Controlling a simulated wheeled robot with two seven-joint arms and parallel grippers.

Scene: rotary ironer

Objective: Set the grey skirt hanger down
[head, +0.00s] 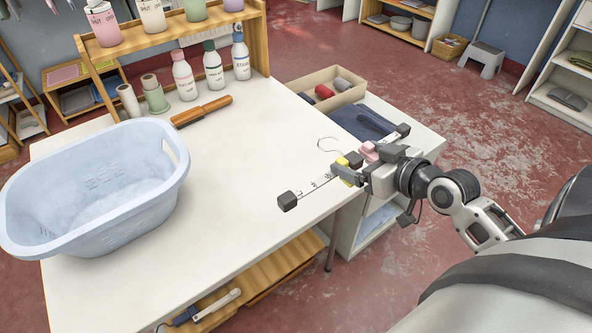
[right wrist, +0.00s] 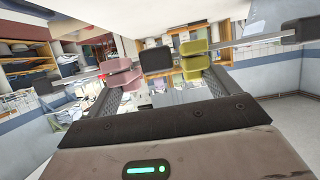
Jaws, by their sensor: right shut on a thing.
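The grey skirt hanger (head: 315,187) is a pale bar with dark grey end clips and a thin wire hook. It is in my right gripper (head: 358,168), near the right edge of the white table. The gripper is shut on its middle, and one clip points toward the table's front. Pink and yellow pieces show at the fingertips. In the right wrist view, a dark block of the hanger (right wrist: 155,57) sits between the fingers. The hanger seems to be above the tabletop, but I cannot tell the gap. My left gripper is not in view.
A light blue laundry basket (head: 150,190) fills the table's left. Bottles and a brown-handled tool (head: 202,111) stand or lie at the back. The middle of the white table (head: 240,160) is clear. Dark blue cloth (head: 358,122) and an open box (head: 322,105) are on the right-hand unit.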

